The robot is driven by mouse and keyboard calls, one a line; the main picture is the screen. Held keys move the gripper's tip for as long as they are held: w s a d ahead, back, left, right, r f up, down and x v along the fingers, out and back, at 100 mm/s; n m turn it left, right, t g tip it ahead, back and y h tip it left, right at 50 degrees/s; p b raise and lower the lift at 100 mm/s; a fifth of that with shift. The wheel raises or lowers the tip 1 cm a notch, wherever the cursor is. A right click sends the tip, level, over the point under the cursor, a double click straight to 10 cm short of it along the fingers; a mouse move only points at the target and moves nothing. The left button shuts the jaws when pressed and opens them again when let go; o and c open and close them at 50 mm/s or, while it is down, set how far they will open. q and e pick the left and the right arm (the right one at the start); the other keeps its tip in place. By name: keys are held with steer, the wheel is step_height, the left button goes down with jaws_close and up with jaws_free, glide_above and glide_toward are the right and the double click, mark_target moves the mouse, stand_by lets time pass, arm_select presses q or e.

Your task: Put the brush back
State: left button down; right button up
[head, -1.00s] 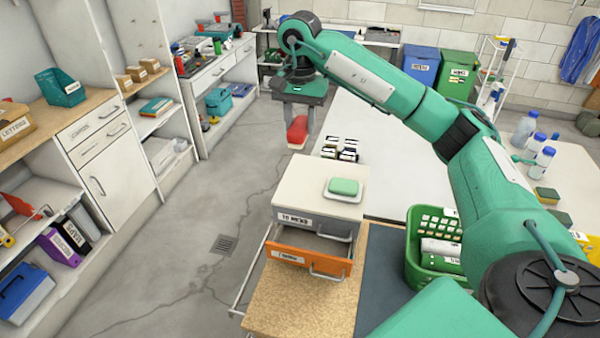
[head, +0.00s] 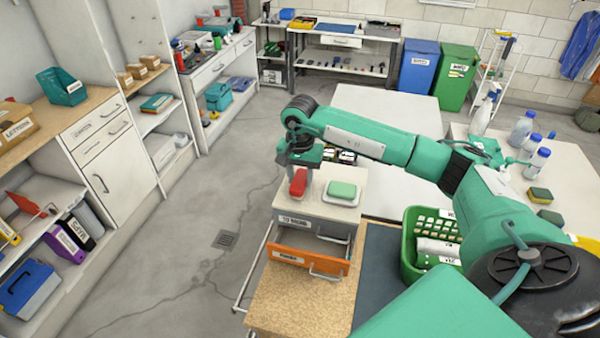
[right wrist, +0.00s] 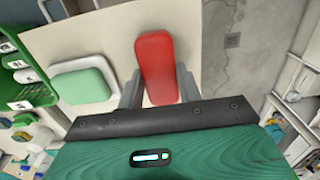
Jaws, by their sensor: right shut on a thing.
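A red brush (head: 298,182) is held in my right gripper (head: 300,180) at the left part of the drawer unit's top. In the right wrist view the red brush (right wrist: 157,66) sits between the two grey fingers (right wrist: 158,88), which are closed on its sides. I cannot tell whether its underside touches the top. The grey-white drawer unit (head: 284,206) stands on a wooden surface. A green soap-like block lies on a white dish (head: 342,199) on the unit, right of the brush. My left gripper is not in view.
An orange-fronted drawer (head: 312,258) of the unit stands open below. A green basket (head: 412,238) with white items stands to the right. Bottles (head: 522,128) and sponges (head: 540,195) are on the right table. Open floor (head: 190,290) lies left.

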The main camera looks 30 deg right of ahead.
mark_target(300, 178)
steer(key=shift+w+f, duration=0.1)
steer(key=o, duration=1)
steer(key=shift+c, duration=0.2)
steer(key=shift+r, duration=0.2)
step_height(300, 178, up, 12)
steer(key=b, duration=0.5)
steer(key=shift+f, duration=0.1)
